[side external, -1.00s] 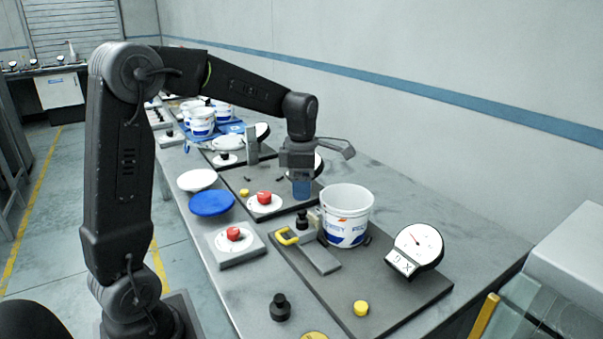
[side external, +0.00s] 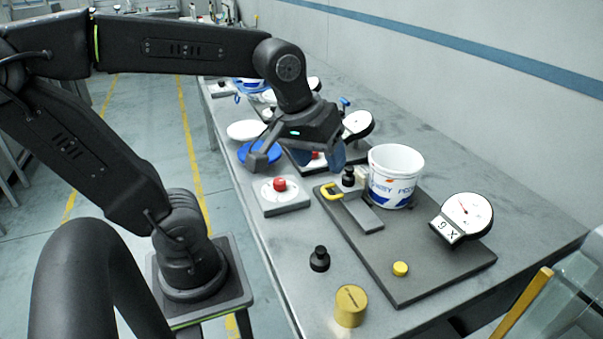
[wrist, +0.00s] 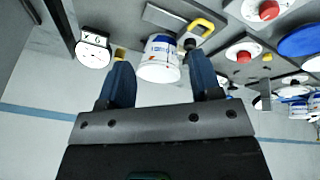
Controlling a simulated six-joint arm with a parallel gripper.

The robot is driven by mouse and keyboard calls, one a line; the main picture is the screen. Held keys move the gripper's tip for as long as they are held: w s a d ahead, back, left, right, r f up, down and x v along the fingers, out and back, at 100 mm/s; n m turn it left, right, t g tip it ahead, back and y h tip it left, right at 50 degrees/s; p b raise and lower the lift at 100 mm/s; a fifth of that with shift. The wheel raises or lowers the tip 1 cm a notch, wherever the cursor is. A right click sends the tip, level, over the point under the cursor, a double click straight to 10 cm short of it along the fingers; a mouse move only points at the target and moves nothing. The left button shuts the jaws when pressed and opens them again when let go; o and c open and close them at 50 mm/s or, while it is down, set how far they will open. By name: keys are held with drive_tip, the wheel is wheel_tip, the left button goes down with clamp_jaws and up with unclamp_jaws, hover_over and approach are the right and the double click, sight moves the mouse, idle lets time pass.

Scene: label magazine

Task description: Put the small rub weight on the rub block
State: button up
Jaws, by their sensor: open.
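A small black knobbed weight (side external: 319,259) stands upright on the bare table near the front. It may be the small rub weight. A larger brass-coloured cylinder (side external: 351,306) stands nearer the camera. A grey block with a yellow handle (side external: 360,213), perhaps the rub block, lies on the dark base plate in front of the white bucket (side external: 393,180). The block (wrist: 165,18) and bucket (wrist: 159,58) also show in the wrist view. My gripper (side external: 298,158) is open and empty, raised and apart from these things. Its fingers (wrist: 162,82) show spread in the wrist view.
Another black knob (side external: 348,177) stands beside the bucket. A dial gauge (side external: 466,216) and a yellow button (side external: 400,268) are on the base plate. A red-button box (side external: 281,194) stands left of it. Blue and white discs lie behind. The table's right side is clear.

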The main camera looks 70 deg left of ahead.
drive_tip(key=s+m, duration=0.1)
drive_tip(key=m, duration=0.1)
drive_tip(key=s+d+f+m, duration=0.1)
drive_tip(key=m, duration=0.1)
drive_tip(key=s+d+m+t, duration=0.1)
drive_tip(key=s+m, duration=0.1)
drive_tip(key=m, duration=0.1)
drive_tip(key=shift+f, duration=0.3)
drive_tip(key=shift+c, duration=0.3)
idle(1.4)
